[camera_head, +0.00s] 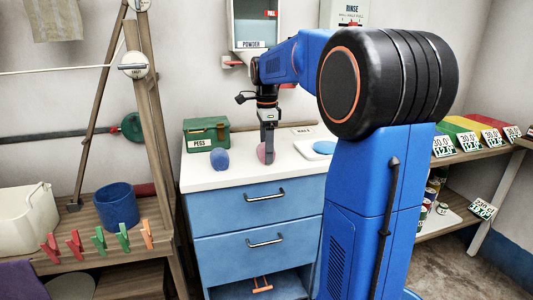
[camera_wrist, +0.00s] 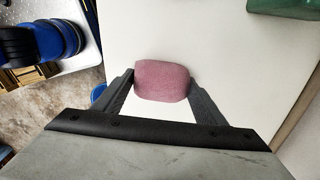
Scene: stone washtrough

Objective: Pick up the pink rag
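The pink rag (camera_head: 263,153) is a small rounded bundle on the white countertop (camera_head: 200,179). In the wrist view the rag (camera_wrist: 162,80) sits between my fingertips. My gripper (camera_head: 268,152) points straight down at it and partly hides it in the head view. In the wrist view my gripper (camera_wrist: 162,88) has its fingers wide apart, one close on each side of the rag. I cannot tell whether they touch it. The rag appears to be at counter level.
A blue rag (camera_head: 219,159) lies left of the pink one. A green pegs box (camera_head: 206,135) stands behind it. A white dish with a blue piece (camera_head: 322,148) is to the right. A wooden rack with a blue pot (camera_head: 116,206) stands at left.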

